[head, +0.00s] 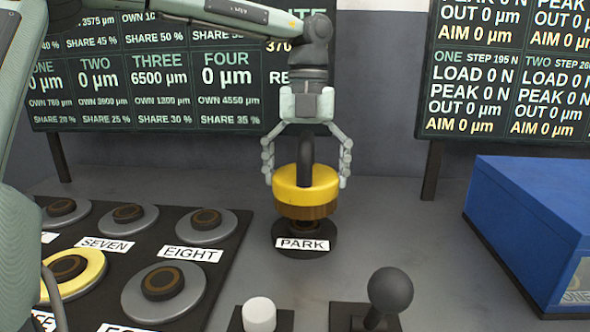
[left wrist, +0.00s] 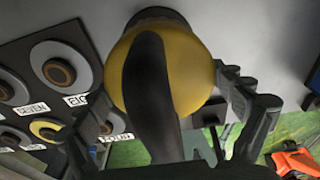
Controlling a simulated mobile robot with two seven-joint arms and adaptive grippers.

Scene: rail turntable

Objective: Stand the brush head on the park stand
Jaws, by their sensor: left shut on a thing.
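The brush head is a yellow disc (head: 306,185) with a brown lower part and a dark upright handle. The dark round park stand (head: 305,238), with its PARK label, is directly beneath it in the head view. I cannot tell if they touch. My left gripper (head: 306,172) points down with its fingers on either side of the brush head and is shut on it. In the left wrist view, the brush head (left wrist: 195,72) fills the middle, with its dark handle toward the camera. The brush head looks upright. My right gripper is not in view.
A dark board (head: 232,262) with several round numbered pads lies at left. A blue box (head: 530,215) stands at right. A white knob (head: 259,314) and a dark ball-topped lever (head: 390,290) are in front. Display panels (head: 150,75) stand behind. Grey table surface is free right of the stand.

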